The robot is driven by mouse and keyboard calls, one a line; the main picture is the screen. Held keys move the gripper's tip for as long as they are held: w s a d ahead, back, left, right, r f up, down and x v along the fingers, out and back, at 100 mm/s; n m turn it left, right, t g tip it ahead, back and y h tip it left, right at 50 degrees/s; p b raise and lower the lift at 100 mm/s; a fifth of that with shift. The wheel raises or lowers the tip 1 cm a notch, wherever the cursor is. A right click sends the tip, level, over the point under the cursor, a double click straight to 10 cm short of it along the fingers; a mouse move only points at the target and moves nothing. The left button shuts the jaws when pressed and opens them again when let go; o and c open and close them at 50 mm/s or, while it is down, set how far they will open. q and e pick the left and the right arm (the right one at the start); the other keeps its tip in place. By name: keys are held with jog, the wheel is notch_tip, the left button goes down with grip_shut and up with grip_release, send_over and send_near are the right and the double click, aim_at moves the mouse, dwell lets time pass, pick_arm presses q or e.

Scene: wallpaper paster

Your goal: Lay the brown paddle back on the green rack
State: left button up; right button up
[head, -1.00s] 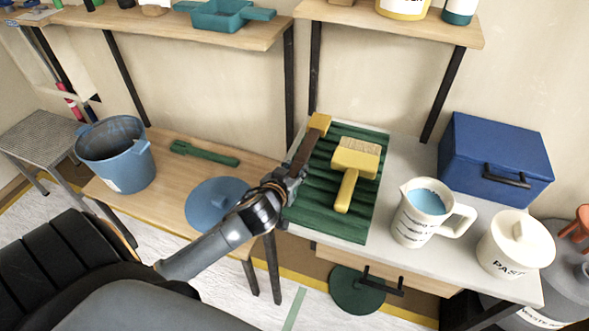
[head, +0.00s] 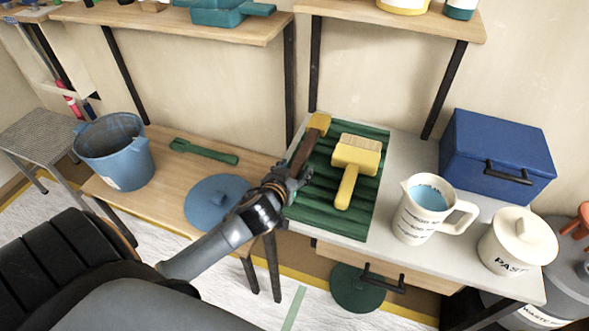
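The brown paddle (head: 303,151) has a yellow end (head: 319,123) and lies slanted along the left edge of the green rack (head: 366,216). The ribbed rack sits on the light grey table. My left gripper (head: 292,176) is at the paddle's near, lower end. Its dark fingers look spread around that end, with one showing to the right of the shaft. The gripper partly hides the paddle's near end and the rack's left edge. A yellow brush (head: 353,165) lies on the rack, right of the paddle. My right gripper is not in view.
A measuring jug (head: 417,220) with blue liquid, a white paste pot (head: 515,240) and a blue box (head: 495,160) stand right of the rack. A blue bucket (head: 117,158), a green tool (head: 203,152) and a round blue lid (head: 213,203) are on the wooden table. Shelves overhang behind.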

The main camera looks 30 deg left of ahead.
pick_arm(q)
jog(key=shift+s, duration=0.2)
jog(key=v, duration=1.1)
jog(key=shift+s+d+r, duration=0.1)
jog(key=shift+s+r, duration=0.05)
jog(key=shift+s, duration=0.15)
